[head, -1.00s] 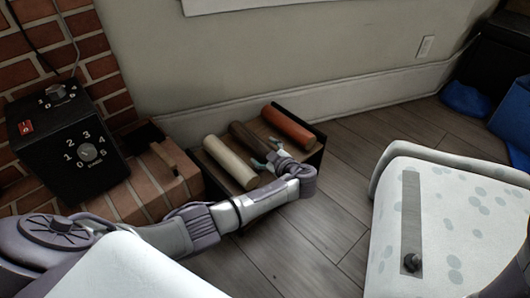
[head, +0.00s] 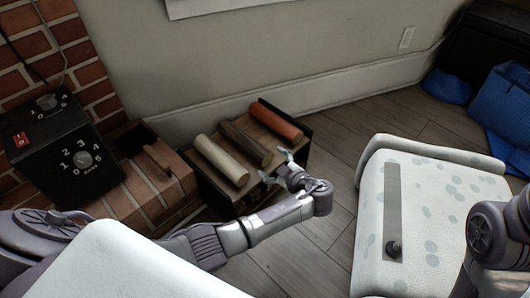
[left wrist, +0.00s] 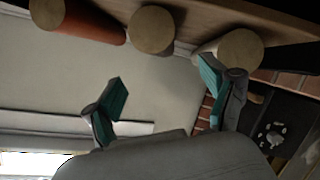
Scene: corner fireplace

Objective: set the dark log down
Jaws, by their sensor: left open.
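The dark log (head: 246,142) lies on top of a low wooden box (head: 213,187), between a pale log (head: 221,160) on its left and an orange-red log (head: 276,121) on its right. My left gripper (head: 277,170) is open and empty, just in front of the logs' near ends and apart from the dark log. In the left wrist view the open fingers (left wrist: 160,90) point toward the row of log ends, with the dark log's round end (left wrist: 152,30) in the middle. My right gripper is out of view; only part of that arm shows at the right edge.
A black control box with a numbered dial (head: 62,148) stands on a brick ledge (head: 150,190) at the left. A white patterned seat (head: 440,215) is at the right. Blue bags (head: 500,110) lie at the far right. Wood floor (head: 335,150) is clear between box and seat.

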